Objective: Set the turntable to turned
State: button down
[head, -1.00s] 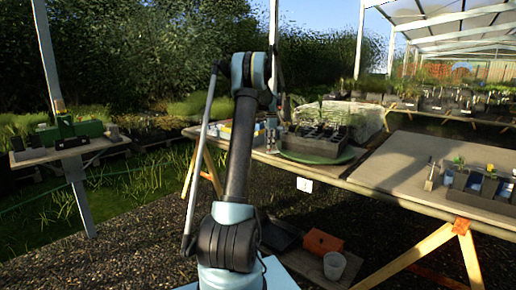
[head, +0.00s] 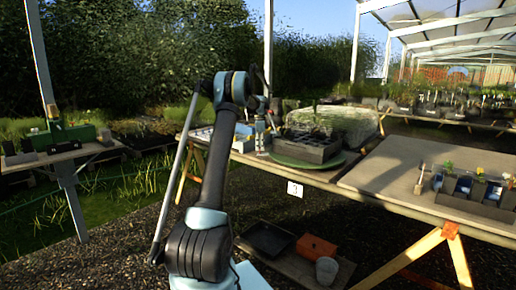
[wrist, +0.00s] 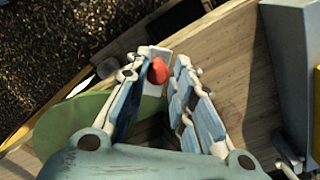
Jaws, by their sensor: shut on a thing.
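The turntable (head: 347,160) is a round green disc on the left part of the long table. A dark grey planter tray (head: 310,151) with several cells stands on it. My gripper (head: 262,143) is at the disc's left edge in the head view. In the wrist view, its two fingers (wrist: 166,66) are closed around a small red knob (wrist: 158,70) near their tips. The green disc (wrist: 58,126) also shows there, partly hidden behind the left finger. How the knob joins the turntable is hidden.
White and blue boxes (head: 243,136) stand left of the turntable. Another grey planter (head: 476,202) with flowers is on the right table board (head: 400,185). Below are a black tray (head: 268,240), an orange box (head: 316,247) and a pale cup (head: 326,270). A green object (head: 65,136) sits on the left stand.

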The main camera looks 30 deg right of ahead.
jog(key=shift+w+a+r, duration=0.1)
jog(key=shift+w, duration=0.35)
jog(key=c, duration=1.5)
grip_release()
jog(key=shift+o, duration=0.2)
jog(key=shift+s, duration=0.1)
notch_tip(320, 180, up, 12)
